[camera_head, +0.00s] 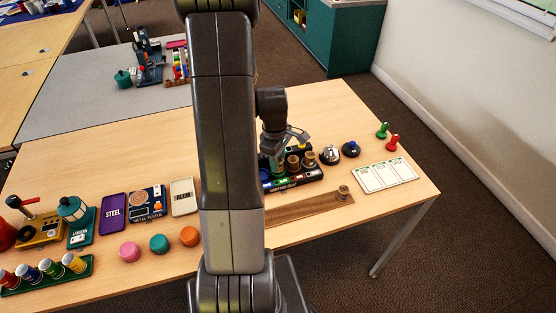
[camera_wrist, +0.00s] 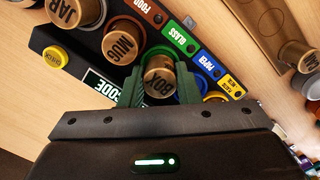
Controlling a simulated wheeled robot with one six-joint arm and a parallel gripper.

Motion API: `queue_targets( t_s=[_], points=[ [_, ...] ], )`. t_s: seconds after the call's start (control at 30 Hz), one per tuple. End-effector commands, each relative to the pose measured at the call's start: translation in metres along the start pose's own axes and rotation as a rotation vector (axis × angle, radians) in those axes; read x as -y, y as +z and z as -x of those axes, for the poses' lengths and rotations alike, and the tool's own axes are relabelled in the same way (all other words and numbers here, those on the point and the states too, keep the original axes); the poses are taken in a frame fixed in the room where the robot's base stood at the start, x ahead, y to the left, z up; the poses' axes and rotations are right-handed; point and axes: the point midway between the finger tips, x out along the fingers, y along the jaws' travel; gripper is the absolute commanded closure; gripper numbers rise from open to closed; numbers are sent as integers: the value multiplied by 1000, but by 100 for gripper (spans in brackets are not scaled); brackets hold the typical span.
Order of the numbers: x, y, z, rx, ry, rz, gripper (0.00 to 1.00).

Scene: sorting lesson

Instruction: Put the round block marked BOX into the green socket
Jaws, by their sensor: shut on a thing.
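The round wooden block marked BOX (camera_wrist: 158,86) is between the two fingers of my gripper (camera_wrist: 158,74) in the wrist view, its lettered top facing the camera. In the head view my gripper (camera_head: 277,152) is over the black sorting tray (camera_head: 298,183), and the block is hard to make out there. In the wrist view the block lies in line with the green GLASS label (camera_wrist: 180,37). The green socket is mostly hidden behind the block and fingers. I cannot tell whether the block is seated in it or held above.
Blocks marked JAR (camera_wrist: 72,10) and MUG (camera_wrist: 124,42) stand in the tray. A yellow button (camera_wrist: 55,57) is at its edge. A brown wooden strip (camera_head: 300,208) with another round block (camera_head: 343,191) lies in front. A bell (camera_head: 330,154) stands to the right.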

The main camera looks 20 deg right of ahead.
Motion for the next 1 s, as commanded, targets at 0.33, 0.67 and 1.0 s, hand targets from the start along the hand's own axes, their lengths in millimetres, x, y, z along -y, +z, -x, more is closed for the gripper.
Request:
queue_targets(
  t_s=[0.33, 0.67, 1.0],
  points=[
    [0, 0, -4, 0, 0, 0, 92],
    [0, -1, -11, 0, 0, 0, 92],
    [0, -1, -12, 0, 0, 0, 61]
  ],
)
